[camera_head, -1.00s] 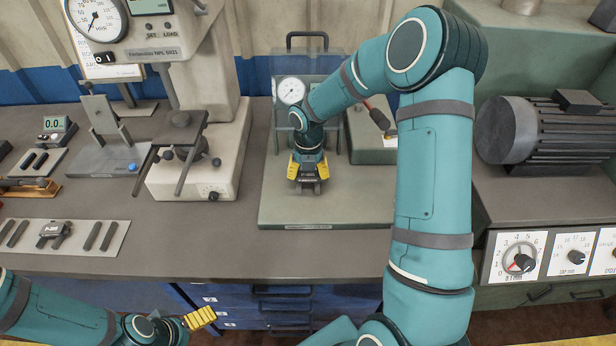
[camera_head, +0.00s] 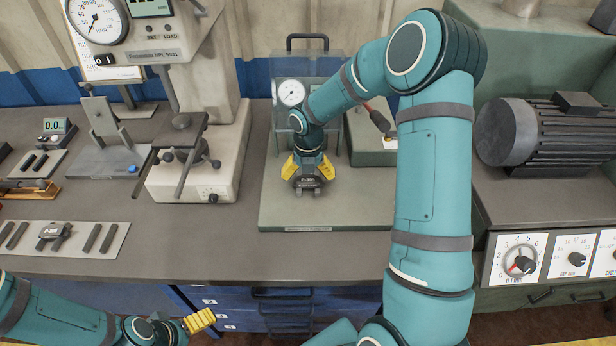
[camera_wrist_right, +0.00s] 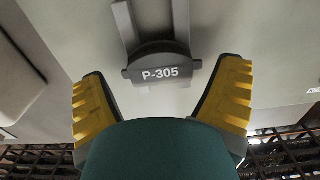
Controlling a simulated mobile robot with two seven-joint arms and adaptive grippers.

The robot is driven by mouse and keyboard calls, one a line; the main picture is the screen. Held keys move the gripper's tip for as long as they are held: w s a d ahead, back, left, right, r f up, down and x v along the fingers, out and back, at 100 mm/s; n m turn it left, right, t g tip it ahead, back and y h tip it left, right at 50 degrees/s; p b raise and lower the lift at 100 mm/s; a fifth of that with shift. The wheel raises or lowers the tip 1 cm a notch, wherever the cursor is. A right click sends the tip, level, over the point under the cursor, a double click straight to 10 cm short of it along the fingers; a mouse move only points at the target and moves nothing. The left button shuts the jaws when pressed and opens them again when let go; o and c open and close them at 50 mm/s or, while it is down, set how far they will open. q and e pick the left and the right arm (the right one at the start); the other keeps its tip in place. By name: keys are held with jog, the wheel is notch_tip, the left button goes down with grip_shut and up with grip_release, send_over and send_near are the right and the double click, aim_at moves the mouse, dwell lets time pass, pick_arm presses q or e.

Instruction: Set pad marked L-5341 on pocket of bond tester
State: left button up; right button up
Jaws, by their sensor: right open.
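A dark pad marked P-305 (camera_wrist_right: 163,73) sits on a light plate in the right wrist view, at the end of a grey bar or slot. It also shows in the head view (camera_head: 308,184), on the plate of the bench device with a clear guard and dial (camera_head: 318,216). My right gripper (camera_head: 308,170) is open, its yellow fingers spread on either side of the pad and apart from it. I see no marking L-5341. My left gripper (camera_head: 199,320) is low at the left; its jaw state is unclear. I cannot tell which device is the bond tester.
A grey strip (camera_head: 80,250) at the left front holds another dark pad (camera_head: 54,234) and several dark bars. A cream press with a dial (camera_head: 220,150) stands left of the plate. A red-handled lever (camera_head: 377,115) and a motor (camera_head: 545,130) are to the right.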

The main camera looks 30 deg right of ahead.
aim_at(308, 180)
notch_tip(308, 180, up, 11)
jog(key=p, duration=0.2)
jog(key=shift+s, duration=0.1)
dwell(0.5)
